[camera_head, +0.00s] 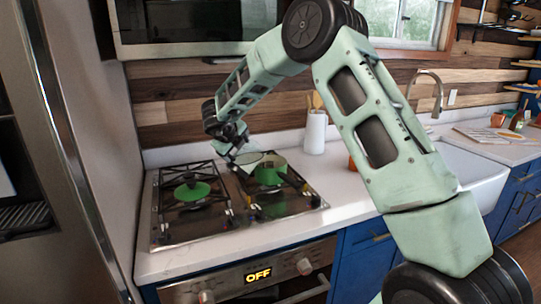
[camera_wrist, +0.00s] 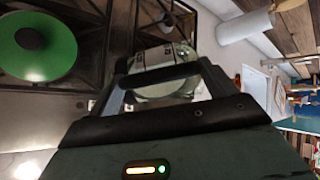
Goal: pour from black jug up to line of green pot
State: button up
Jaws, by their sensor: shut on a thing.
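The green pot (camera_head: 270,173) stands on the right side of the hob, its rim open upward. No level line can be made out on it. My gripper (camera_head: 240,153) is just left of and above the pot, shut on a jug (camera_head: 249,159) that looks pale and see-through, not plainly black, and seems tilted toward the pot. In the wrist view the jug (camera_wrist: 165,75) shows between my gripper's fingers (camera_wrist: 165,90). Its contents, and whether anything is flowing, cannot be told. The pot is not recognisable in the wrist view.
A green lid with a black knob (camera_head: 192,190) sits on the left burner; it also shows in the wrist view (camera_wrist: 38,45). A white utensil holder (camera_head: 316,132) stands behind, right of the hob. An orange object (camera_head: 352,163) is partly behind my arm. Clear counter lies before the sink.

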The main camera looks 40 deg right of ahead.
aim_at(242, 151)
jog(key=shift+w+d+r+m+g+y+p, duration=0.15)
jog(key=shift+d+r+y+p, duration=0.35)
jog(key=shift+p, duration=0.85)
jog(key=shift+s+d+r+m+g+y+p, duration=0.15)
jog(key=shift+d+r+y+p, duration=0.35)
jog(key=shift+p, duration=0.8)
jog(key=shift+w+d+r+m+y+p, duration=0.1)
jog(key=shift+d+r+m+y+p, duration=0.15)
jog(key=shift+r+y+p, duration=0.75)
dwell(1.2)
jog(key=shift+f+h+p, duration=0.3)
jog(key=shift+h+p, duration=0.05)
jog(key=shift+h, duration=0.15)
